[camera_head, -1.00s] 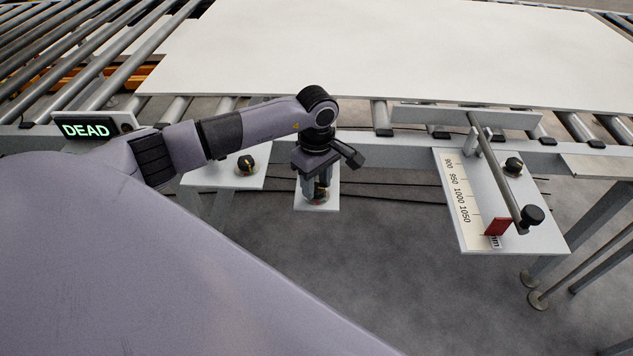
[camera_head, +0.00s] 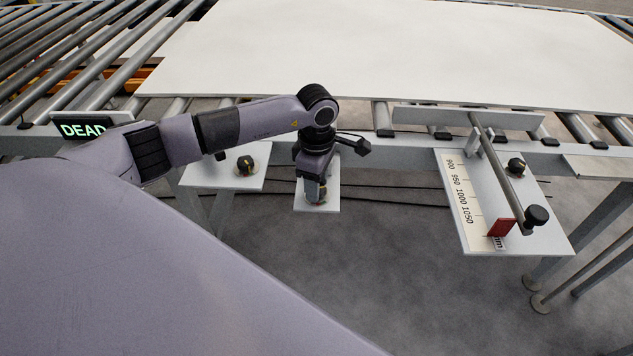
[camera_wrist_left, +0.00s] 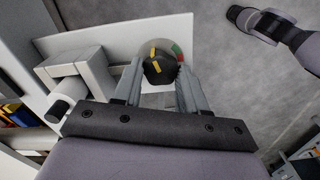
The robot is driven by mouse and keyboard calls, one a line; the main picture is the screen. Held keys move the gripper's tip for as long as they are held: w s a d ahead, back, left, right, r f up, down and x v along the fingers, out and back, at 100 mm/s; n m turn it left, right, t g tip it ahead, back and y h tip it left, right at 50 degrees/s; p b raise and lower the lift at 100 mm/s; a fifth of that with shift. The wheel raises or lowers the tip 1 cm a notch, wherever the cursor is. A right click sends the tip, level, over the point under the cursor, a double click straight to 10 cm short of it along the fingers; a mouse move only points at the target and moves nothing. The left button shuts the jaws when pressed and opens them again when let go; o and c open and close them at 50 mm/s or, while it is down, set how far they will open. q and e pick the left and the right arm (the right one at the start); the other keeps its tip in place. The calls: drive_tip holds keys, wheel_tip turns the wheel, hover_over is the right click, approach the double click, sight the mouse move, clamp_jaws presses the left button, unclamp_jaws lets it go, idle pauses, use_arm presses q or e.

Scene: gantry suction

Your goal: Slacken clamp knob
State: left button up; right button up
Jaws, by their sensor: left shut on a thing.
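My left gripper (camera_head: 317,199) points down over a small white plate (camera_head: 329,206) in the middle of the head view. It is shut on a black knob (camera_wrist_left: 158,68) with a yellow pointer mark, which sits between its two fingers in the left wrist view. A round dial with a green and a red part (camera_wrist_left: 177,51) shows behind that knob. In the head view the gripper mostly hides the knob. Another black knob (camera_head: 516,166) stands on the scale plate (camera_head: 484,240) at the right, apart from the gripper.
A black knob (camera_head: 245,164) sits on a plate at the left, below my forearm. A rod with a black end (camera_head: 537,216) and a red pointer (camera_head: 501,228) lie over the scale plate. A lit sign reads DEAD (camera_head: 82,130). A large white board (camera_head: 390,50) covers the rollers behind.

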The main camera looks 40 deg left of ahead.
use_arm(q)
drive_tip(key=o, duration=1.1)
drive_tip(key=shift+c, duration=0.2)
drive_tip(key=shift+r, duration=0.1)
wheel_tip(320, 180, up, 7)
